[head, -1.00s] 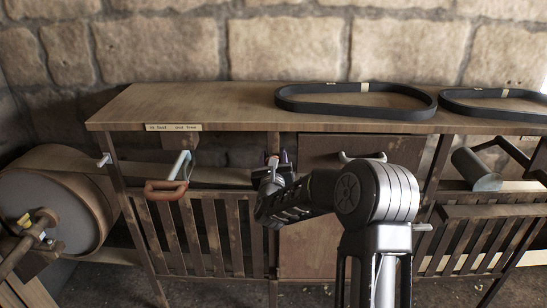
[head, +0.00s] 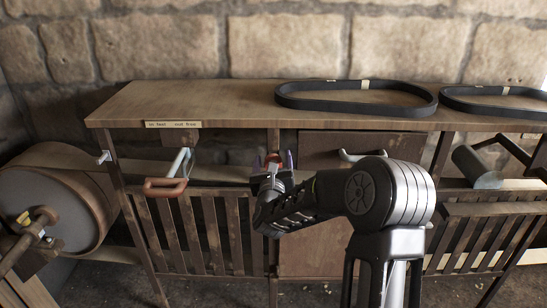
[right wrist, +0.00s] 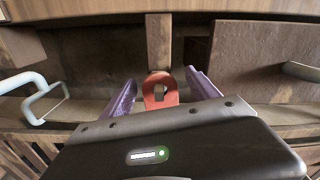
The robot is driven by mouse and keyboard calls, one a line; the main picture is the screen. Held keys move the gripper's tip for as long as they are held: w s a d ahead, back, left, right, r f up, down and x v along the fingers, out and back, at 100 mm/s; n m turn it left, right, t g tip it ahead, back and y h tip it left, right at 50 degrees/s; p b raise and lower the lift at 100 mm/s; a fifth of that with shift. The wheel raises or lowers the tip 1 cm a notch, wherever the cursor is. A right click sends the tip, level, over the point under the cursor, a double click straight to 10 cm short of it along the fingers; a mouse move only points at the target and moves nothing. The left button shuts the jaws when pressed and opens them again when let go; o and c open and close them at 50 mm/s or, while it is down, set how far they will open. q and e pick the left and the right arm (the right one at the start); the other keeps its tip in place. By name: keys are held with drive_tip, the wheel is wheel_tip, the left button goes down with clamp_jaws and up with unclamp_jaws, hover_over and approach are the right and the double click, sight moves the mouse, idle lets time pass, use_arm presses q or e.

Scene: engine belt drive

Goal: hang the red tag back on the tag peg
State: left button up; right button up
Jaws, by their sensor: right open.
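The red tag (right wrist: 160,91) shows in the right wrist view as a flat red piece with a slot in it. It is upright in front of a wooden post (right wrist: 158,40) under the bench top. In the head view the red tag (head: 272,158) is a small red arch at the tip of my right gripper (head: 275,160). The right gripper's purple fingers (right wrist: 161,86) are open, one on each side of the tag, with gaps visible. The tag peg cannot be made out; I cannot tell whether the tag hangs on it. My left gripper is not in view.
Two black belts (head: 355,109) lie on the bench top (head: 220,100). A lever with an orange handle (head: 165,188) is left of the right gripper. A door with a grey handle (head: 362,156) is to the right. A large drum (head: 60,195) stands at far left.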

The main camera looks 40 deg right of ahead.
drive_tip(key=v, duration=0.4)
drive_tip(key=shift+s+a+b, duration=0.1)
drive_tip(key=shift+b, duration=0.2)
drive_tip(key=s+a+f+n+g+y+p, duration=0.2)
drive_tip(key=a+f+n+y, duration=0.3)
drive_tip(key=a+f+n, duration=0.5)
drive_tip(key=s+a+f+n+g+y+p, duration=0.2)
drive_tip(key=a+f+n+y, duration=0.3)
drive_tip(key=a+f+n, duration=0.6)
drive_tip(key=s+a+f+n+g+y+p, duration=0.1)
drive_tip(key=s+a+f+n+g, duration=0.2)
drive_tip(key=s, duration=0.6)
drive_tip(key=s+a+f+n+g+y, duration=0.2)
drive_tip(key=s+a+f+n+g, duration=0.1)
drive_tip(key=s+a+f+n, duration=0.4)
drive_tip(key=s+a+f+n+g+y+p, duration=0.1)
drive_tip(key=s+a+f+n, duration=0.4)
drive_tip(key=s, duration=0.7)
drive_tip(key=a+n+g+y, duration=0.1)
drive_tip(key=a+n+g, duration=0.1)
drive_tip(key=n, duration=0.1)
drive_tip(key=shift+g+p, duration=0.3)
drive_tip(key=shift+g, duration=0.1)
